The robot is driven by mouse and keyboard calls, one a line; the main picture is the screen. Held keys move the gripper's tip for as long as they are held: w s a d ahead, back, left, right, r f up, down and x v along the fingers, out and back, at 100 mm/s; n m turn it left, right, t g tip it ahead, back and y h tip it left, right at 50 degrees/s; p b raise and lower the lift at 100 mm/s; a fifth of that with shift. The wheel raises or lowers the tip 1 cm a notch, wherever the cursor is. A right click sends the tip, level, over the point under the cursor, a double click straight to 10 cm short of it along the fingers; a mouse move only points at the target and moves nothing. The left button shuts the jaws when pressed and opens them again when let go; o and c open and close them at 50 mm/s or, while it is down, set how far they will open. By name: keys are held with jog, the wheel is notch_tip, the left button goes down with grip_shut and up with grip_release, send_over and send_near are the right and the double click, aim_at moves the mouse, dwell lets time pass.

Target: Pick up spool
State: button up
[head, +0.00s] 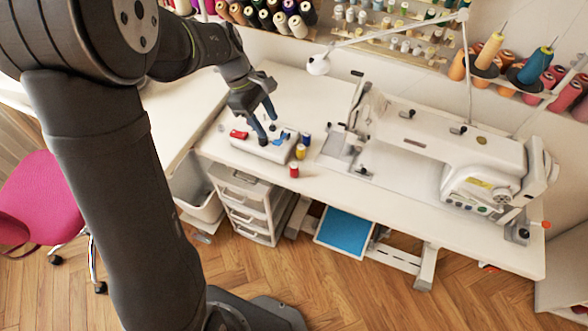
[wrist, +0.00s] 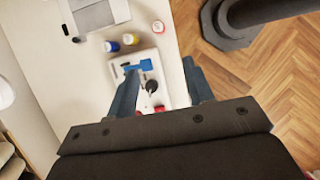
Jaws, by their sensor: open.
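Three small thread spools stand on the white table just right of a white tray: a red spool (head: 294,170) nearest the front edge, a yellow spool (head: 300,152) behind it, and a blue spool (head: 306,139) at the back. In the wrist view the red spool (wrist: 158,27), yellow spool (wrist: 130,39) and blue spool (wrist: 111,46) form a slanting row beyond my fingertips. My gripper (head: 267,129) is open and points down over the tray, left of the spools. In the wrist view nothing is between the fingers of my gripper (wrist: 160,68) at their own height.
The white tray (head: 245,147) holds a red item (head: 239,134), a blue item (wrist: 138,66) and a small dark item (wrist: 151,86). A sewing machine (head: 450,150) stands to the right. Thread racks (head: 385,45) line the wall. The table front (head: 340,188) is clear.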

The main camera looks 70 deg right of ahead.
jog(key=m+t, duration=0.5)
jog(key=m, duration=0.9)
send_near(294, 167)
jog(key=f, duration=0.2)
jog(key=d+f, duration=0.1)
jog(key=f, duration=0.3)
jog(key=shift+w+d+f, duration=0.1)
jog(key=shift+w+d, duration=0.1)
jog(key=shift+d, duration=0.05)
jog(key=shift+w+a+f, duration=0.1)
jog(key=shift+a+f, duration=0.05)
jog(key=shift+f, duration=1.15)
jog(key=shift+a+f, duration=0.1)
jog(key=shift+f, duration=1.2)
grip_shut()
